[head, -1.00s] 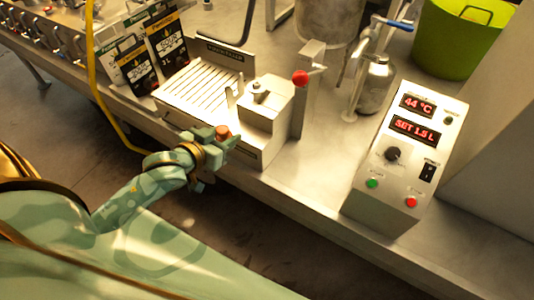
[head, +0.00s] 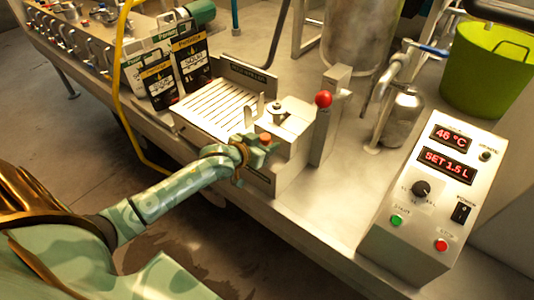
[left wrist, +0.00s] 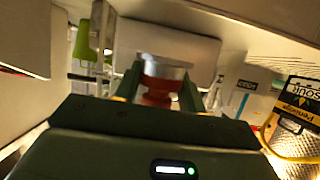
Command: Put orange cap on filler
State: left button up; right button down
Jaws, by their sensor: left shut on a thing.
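My left gripper (head: 262,146) is shut on the orange cap (head: 265,138), beside the front of the steel filler block (head: 292,146). In the left wrist view the orange cap (left wrist: 158,92) sits between the two fingers (left wrist: 160,88), with a grey round metal piece (left wrist: 166,62) just above it in the picture; I cannot tell if they touch. On the filler block's top is a small round metal fitting (head: 277,108). A red-ball lever (head: 323,99) stands to its right. The cap's lower part is hidden by the gripper. My right gripper is not in view.
A slatted steel tray (head: 213,108) lies left of the block, with black and white pouches (head: 158,78) behind. A control box (head: 432,195) stands at the right, near a steel bottle (head: 402,120) and a green bucket (head: 487,70). The bench front between is clear.

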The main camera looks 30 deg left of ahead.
pick_arm(q)
jog(key=f, duration=0.1)
jog(key=f+b, duration=0.2)
jog(key=f, duration=0.1)
jog(key=shift+w, duration=0.3)
jog(key=shift+r, duration=0.15)
